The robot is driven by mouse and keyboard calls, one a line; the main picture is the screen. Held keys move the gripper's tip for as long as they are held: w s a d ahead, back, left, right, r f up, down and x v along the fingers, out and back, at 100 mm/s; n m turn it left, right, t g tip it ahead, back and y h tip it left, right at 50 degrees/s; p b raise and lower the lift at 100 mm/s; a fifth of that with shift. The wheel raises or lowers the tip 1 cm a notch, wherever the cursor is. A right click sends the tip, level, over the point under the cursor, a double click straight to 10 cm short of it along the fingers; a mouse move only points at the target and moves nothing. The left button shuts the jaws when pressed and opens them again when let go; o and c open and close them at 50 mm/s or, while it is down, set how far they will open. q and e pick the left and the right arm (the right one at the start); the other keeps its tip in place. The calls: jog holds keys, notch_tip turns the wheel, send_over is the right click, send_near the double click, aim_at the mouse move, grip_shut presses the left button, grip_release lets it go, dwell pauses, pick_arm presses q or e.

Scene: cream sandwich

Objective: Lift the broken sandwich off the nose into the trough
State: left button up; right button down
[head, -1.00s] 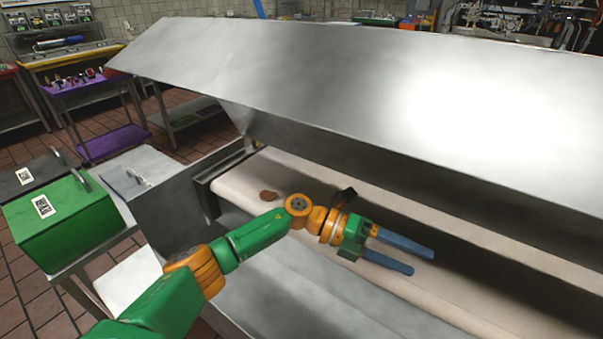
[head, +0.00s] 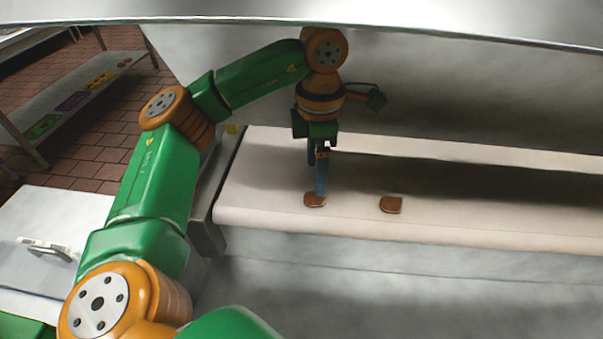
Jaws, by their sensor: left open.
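A small brown sandwich piece (head: 314,201) lies near the front edge of the cream belt (head: 460,222), close to the belt's left end. A second brown piece (head: 391,205) lies to its right on the belt, and its right side looks cut or broken. My left gripper (head: 317,186) points down over the first piece. Its blue fingers are seen nearly edge-on, and the front fingertip overlaps the piece; I cannot tell whether it touches. The jaws are open. A grey metal surface (head: 420,300) runs below the belt's rounded front edge; it may be the trough. My right gripper is out of view.
A metal hood edge (head: 450,35) crosses the top above my left arm. A metal wall stands behind the belt. A light grey box with a handle (head: 40,230) is at the left. The belt right of the second piece is clear.

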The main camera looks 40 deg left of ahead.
pick_arm(q)
jog(key=f, duration=0.2)
jog(key=f+p, duration=0.1)
jog(key=f, duration=0.1)
jog(key=f+p, duration=0.1)
jog(key=f, duration=0.1)
jog(key=shift+w+d+f, duration=0.2)
jog(key=shift+w+d, duration=0.1)
jog(key=shift+w, duration=0.05)
jog(key=shift+a+f, duration=0.1)
jog(key=shift+f, duration=0.15)
jog(key=c, duration=0.8)
grip_shut()
jog(key=shift+r+b, duration=0.5)
jog(key=d+r+b, duration=0.1)
jog(key=d+r, duration=1.1)
jog(key=d, duration=0.2)
jog(key=shift+w, duration=0.2)
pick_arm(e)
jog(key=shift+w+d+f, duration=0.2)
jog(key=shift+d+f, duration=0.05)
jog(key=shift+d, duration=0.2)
